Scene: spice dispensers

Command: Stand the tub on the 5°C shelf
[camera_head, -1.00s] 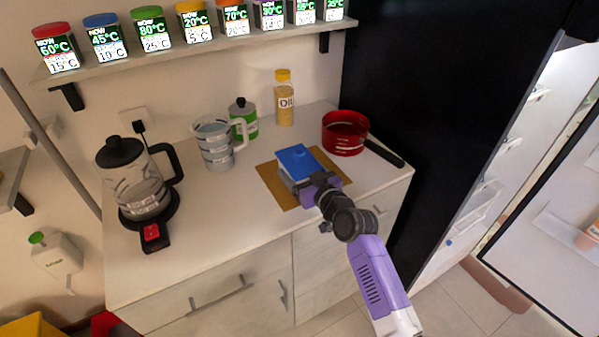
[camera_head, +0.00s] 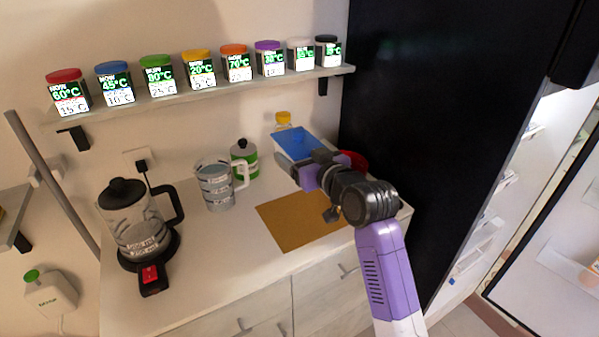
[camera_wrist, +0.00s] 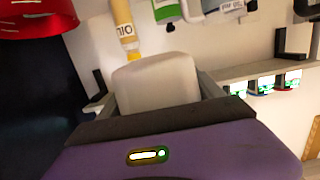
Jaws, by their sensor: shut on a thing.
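The tub (camera_head: 298,144) has a blue lid and a pale body. My gripper (camera_head: 303,172) is shut on it and holds it up above the counter, in front of the oil bottle. In the wrist view the pale tub (camera_wrist: 155,82) fills the space between the two fingers, and its lid cannot be made out. An open fridge (camera_head: 500,200) with white shelves stands at the right edge of the head view. I cannot read a 5°C mark on any fridge shelf.
A wall shelf (camera_head: 215,88) holds several jars with temperature labels. On the counter are a kettle (camera_head: 132,215), a measuring jug (camera_head: 215,187), a green-white canister (camera_head: 244,160), a bare brown mat (camera_head: 298,222) and a partly hidden red pan (camera_head: 354,159). A black panel (camera_head: 430,120) rises at right.

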